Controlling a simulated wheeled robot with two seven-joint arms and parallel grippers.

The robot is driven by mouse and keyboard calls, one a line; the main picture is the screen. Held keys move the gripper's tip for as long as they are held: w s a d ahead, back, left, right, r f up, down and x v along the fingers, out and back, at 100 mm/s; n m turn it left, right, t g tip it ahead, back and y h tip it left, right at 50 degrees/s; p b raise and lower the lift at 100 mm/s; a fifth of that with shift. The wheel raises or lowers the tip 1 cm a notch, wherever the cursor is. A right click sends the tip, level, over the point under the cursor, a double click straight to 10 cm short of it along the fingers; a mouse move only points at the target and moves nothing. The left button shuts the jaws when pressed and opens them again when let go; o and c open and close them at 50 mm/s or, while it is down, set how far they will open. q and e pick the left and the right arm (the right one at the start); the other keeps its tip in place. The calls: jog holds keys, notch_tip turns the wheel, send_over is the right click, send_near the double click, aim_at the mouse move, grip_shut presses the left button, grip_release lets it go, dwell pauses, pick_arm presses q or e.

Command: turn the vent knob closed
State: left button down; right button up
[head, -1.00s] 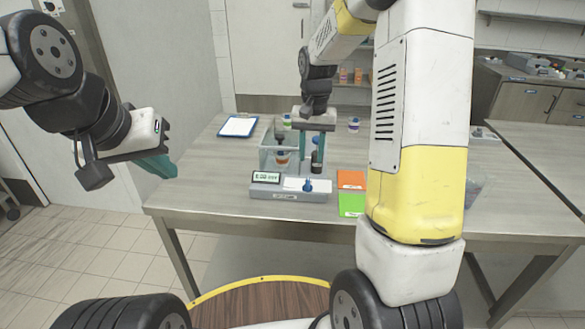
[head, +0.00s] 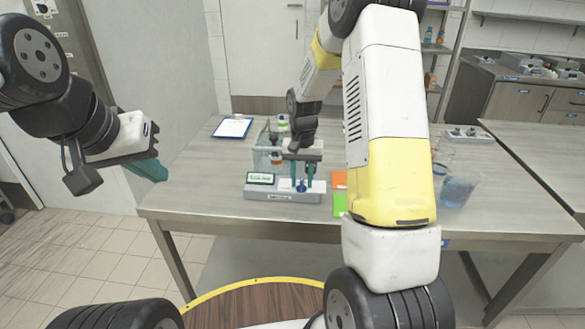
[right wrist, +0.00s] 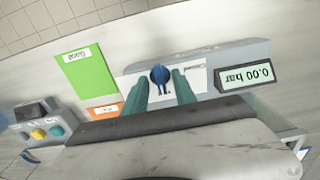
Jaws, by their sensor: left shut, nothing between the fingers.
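The vent knob is a small blue knob (head: 301,185) on the white panel of a grey box (head: 270,195) at the table's front. It also shows in the right wrist view (right wrist: 160,74). My right gripper (head: 302,178) is open over the box. In the right wrist view its teal fingers (right wrist: 161,80) stand either side of the knob, with gaps visible on both sides. The box's display (right wrist: 249,75) reads 0.00 bar. My left gripper (head: 152,170) is shut and empty, off to the left, clear of the table.
A clear container (head: 262,158) stands just behind the box. Orange (head: 339,179) and green (head: 340,204) cards lie to its right. A beaker of blue liquid (head: 459,190) stands further right, beyond my right arm. A clipboard (head: 232,128) lies at the back left.

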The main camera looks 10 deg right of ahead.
jog(key=shift+c, duration=0.4)
grip_shut()
jog(key=shift+n, duration=0.4)
jog(key=n, duration=0.3)
jog(key=shift+n, duration=0.3)
jog(key=n, duration=0.4)
jog(key=shift+n, duration=0.3)
jog(key=n, duration=0.4)
jog(key=shift+n, duration=2.5)
